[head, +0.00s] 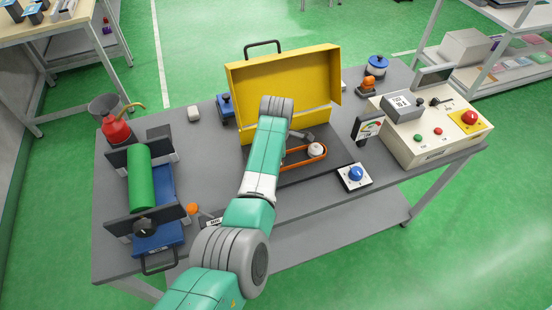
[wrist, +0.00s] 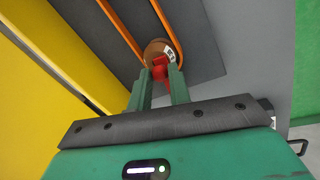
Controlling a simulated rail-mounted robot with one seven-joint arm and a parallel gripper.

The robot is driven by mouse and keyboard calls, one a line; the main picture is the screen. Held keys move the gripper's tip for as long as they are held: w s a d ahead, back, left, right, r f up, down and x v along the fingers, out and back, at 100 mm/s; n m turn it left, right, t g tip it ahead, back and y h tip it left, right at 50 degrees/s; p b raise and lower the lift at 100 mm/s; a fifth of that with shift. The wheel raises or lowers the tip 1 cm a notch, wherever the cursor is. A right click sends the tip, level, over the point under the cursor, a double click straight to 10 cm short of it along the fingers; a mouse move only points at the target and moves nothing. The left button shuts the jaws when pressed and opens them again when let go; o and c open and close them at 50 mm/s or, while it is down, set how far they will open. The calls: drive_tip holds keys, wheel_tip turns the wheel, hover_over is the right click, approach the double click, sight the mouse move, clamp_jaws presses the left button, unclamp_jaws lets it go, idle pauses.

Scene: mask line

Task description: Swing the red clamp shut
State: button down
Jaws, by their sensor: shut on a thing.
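In the wrist view, my gripper (wrist: 161,75) has its two green fingers closed around a small red part, the red clamp (wrist: 160,65). The clamp sits right against a brown round piece (wrist: 158,50) with a small white label. An orange loop (wrist: 128,24) runs up and away from that piece over a dark plate. Most of the clamp is hidden by the fingers, and I cannot tell its swing angle. In the head view, my arm hides the clamp; the orange loop (head: 290,164) and a pale round top (head: 317,150) show beside it.
A yellow cover (head: 283,84) stands open just behind the dark plate (head: 335,165). A blue button box (head: 354,177), a small gauge (head: 369,128) and a control console (head: 425,150) stand at right. A green roller (head: 140,178) is at left. Bare grey table lies front right of my arm.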

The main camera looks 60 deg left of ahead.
drive_tip(key=shift+w+a+n+b, duration=0.1)
drive_tip(key=shift+a+n+b, duration=0.25)
drive_tip(key=shift+n+b, duration=0.3)
drive_tip(key=shift+n, duration=0.25)
drive_tip(key=c, duration=1.3)
unclamp_jaws()
drive_tip(key=shift+a, duration=0.1)
wheel_tip(320, 180, up, 8)
drive_tip(key=d+p, duration=0.1)
drive_tip(key=p, duration=0.1)
drive_tip(key=shift+s+d+f+p, duration=0.2)
drive_tip(key=shift+s+d+p, duration=0.05)
drive_tip(key=shift+p, duration=0.1)
